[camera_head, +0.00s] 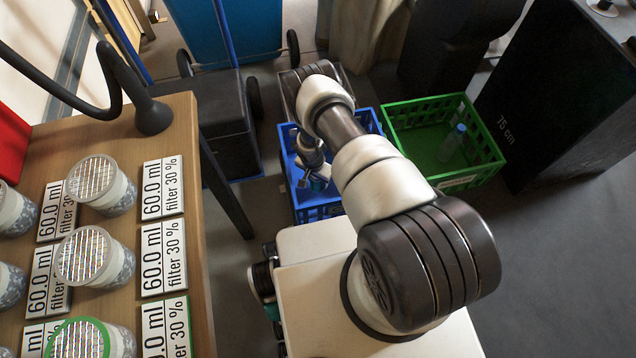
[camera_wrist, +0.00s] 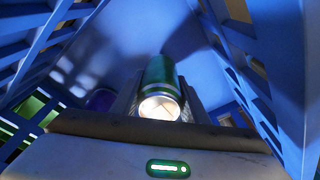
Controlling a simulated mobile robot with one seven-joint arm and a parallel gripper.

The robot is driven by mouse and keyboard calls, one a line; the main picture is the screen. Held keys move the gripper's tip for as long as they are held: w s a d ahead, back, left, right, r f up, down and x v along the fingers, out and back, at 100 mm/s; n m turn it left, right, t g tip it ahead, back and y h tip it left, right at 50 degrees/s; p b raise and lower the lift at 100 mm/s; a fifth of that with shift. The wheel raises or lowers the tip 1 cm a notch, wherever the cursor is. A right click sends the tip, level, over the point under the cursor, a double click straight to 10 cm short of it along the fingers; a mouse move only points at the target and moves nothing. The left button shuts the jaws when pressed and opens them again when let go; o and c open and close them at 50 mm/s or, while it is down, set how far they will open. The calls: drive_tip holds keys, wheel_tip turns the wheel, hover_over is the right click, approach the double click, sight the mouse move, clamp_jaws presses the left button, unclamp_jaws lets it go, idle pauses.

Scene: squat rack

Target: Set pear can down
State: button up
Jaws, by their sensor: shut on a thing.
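The can (camera_wrist: 160,75), with a green side and a pale round end, is held between the jaws of my gripper (camera_wrist: 162,92) in the wrist view. My gripper is shut on it. Blue slatted walls of the blue crate (camera_wrist: 262,60) rise on both sides, so the can is inside the crate. In the head view my arm reaches down into the blue crate (camera_head: 315,212), and the arm covers part of it. I cannot tell whether the can touches the crate floor.
A dark purple round thing (camera_wrist: 101,99) lies left of the can. A green crate (camera_head: 405,120) with a clear, blue-capped bottle (camera_head: 453,142) stands right of the blue one. A wooden table (camera_head: 190,130) with several patterned jars is at left; a black box (camera_head: 560,90) is at right.

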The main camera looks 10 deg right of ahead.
wheel_tip(320, 180, down, 2)
drive_tip(key=shift+f, duration=0.1)
drive_tip(key=o, duration=1)
drive_tip(key=shift+o, duration=0.2)
